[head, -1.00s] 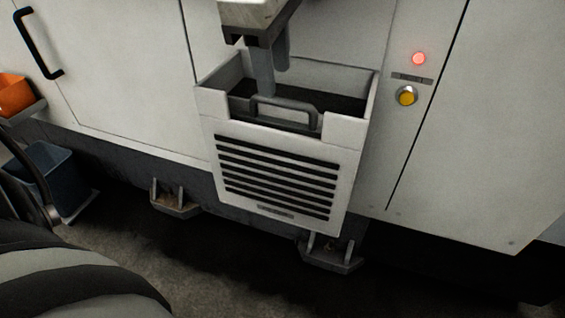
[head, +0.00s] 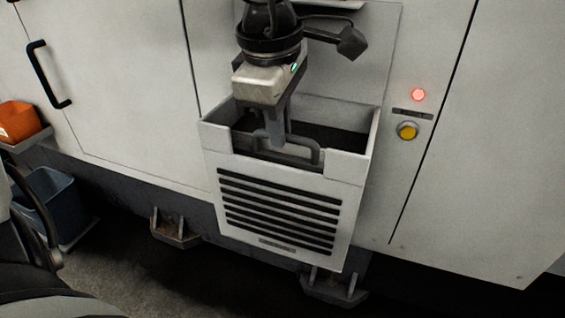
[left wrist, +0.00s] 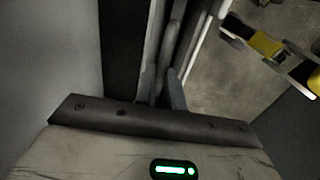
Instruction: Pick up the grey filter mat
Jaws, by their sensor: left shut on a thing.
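A white louvred bin-like housing (head: 275,207) stands out from the machine front, open at the top. A grey handle (head: 309,151) sits in the notch of its front wall, with a dark inside (head: 340,142) behind it. My left gripper (head: 277,139) points down into the opening, shut on this handle. In the left wrist view, its fingertips (left wrist: 164,82) close on the grey bar (left wrist: 174,38). I cannot tell a separate filter mat from the dark inside; whether the handle belongs to it is unclear. My right gripper is not seen.
A red lamp (head: 418,94) and a yellow button (head: 407,131) are on the panel at right. An orange bin (head: 18,122) and a blue bucket (head: 52,203) are at left. A door handle (head: 48,75) sticks out at upper left. Machine feet (head: 174,231) stand below.

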